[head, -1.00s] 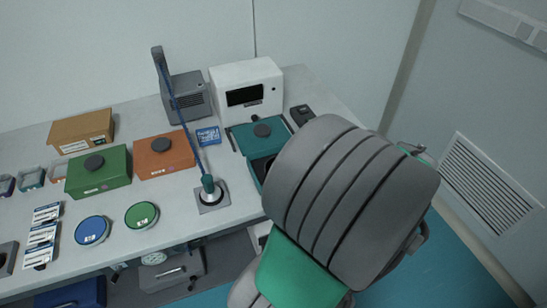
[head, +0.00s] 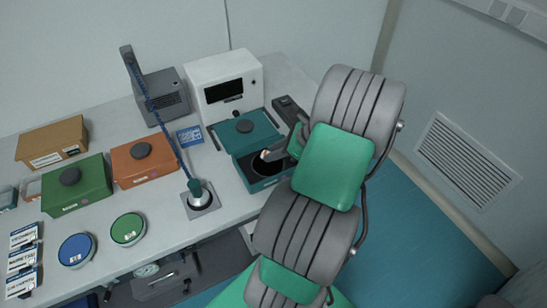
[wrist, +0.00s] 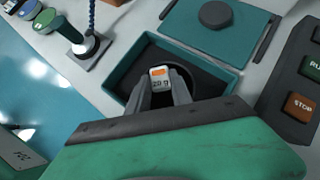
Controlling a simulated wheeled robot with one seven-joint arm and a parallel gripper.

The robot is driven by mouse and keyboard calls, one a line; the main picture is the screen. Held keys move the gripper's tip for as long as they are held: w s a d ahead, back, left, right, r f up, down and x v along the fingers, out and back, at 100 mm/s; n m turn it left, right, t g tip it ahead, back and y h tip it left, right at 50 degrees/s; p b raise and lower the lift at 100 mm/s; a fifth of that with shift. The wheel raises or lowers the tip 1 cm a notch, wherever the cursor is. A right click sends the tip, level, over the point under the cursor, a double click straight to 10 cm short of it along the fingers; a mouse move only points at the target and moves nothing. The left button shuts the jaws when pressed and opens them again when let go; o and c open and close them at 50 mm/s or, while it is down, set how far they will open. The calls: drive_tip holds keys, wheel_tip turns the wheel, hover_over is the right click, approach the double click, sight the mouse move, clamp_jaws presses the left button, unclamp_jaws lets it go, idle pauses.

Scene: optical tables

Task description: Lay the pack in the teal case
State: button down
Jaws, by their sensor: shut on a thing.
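The teal case (head: 264,186) stands open on the table at the centre of the head view, with a dark inside. Its teal lid (head: 258,141), with a dark knob, lies behind the opening. In the wrist view the open case (wrist: 196,52) lies under my gripper. My gripper (wrist: 161,90) is shut on the pack (wrist: 160,77), a small white piece with an orange patch and "20 g" on it. The pack is over the case's dark round recess; I cannot tell whether it touches the bottom. In the head view my gripper (head: 270,155) is partly hidden by my arm.
A white instrument (head: 222,85) stands behind the case. A dark button box (head: 288,108) is close on its right, and a stand with a blue cord (head: 200,200) on its left. Green (head: 75,187) and orange (head: 145,163) boxes stand further left.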

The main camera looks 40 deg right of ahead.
drive_tip(key=shift+w+d+f+p, duration=0.15)
drive_tip(key=shift+f+p, duration=0.15)
drive_tip(key=shift+f, duration=1.5)
drive_tip(key=shift+f, duration=0.15)
drive_tip(key=c, duration=1.1)
unclamp_jaws()
drive_tip(key=shift+c, duration=0.2)
